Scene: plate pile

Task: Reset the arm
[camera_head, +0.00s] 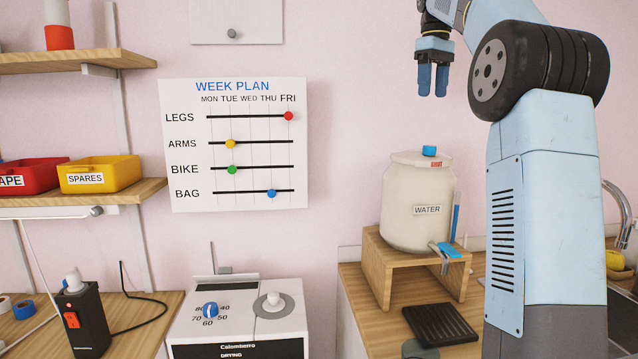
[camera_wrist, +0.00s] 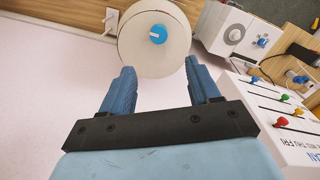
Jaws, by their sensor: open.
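My gripper (camera_head: 433,80) hangs from my raised arm at the top of the head view, fingers pointing down. It is to the right of the week plan board and above the water container, clear of both. In the wrist view my gripper (camera_wrist: 160,92) shows two blue fingers apart with nothing between them. The cream water container (camera_head: 415,210) with a blue knob on its lid stands on a wooden stand (camera_head: 378,262). Its lid also shows beyond the fingertips in the wrist view (camera_wrist: 136,50). No plates are clearly visible.
A week plan board (camera_head: 240,148) with coloured knobs hangs on the wall. Shelves at left hold a yellow spares bin (camera_head: 98,176) and a red bin (camera_head: 36,178). A white appliance (camera_head: 240,310) stands below the board. A dark rack (camera_head: 440,325) lies on the right counter.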

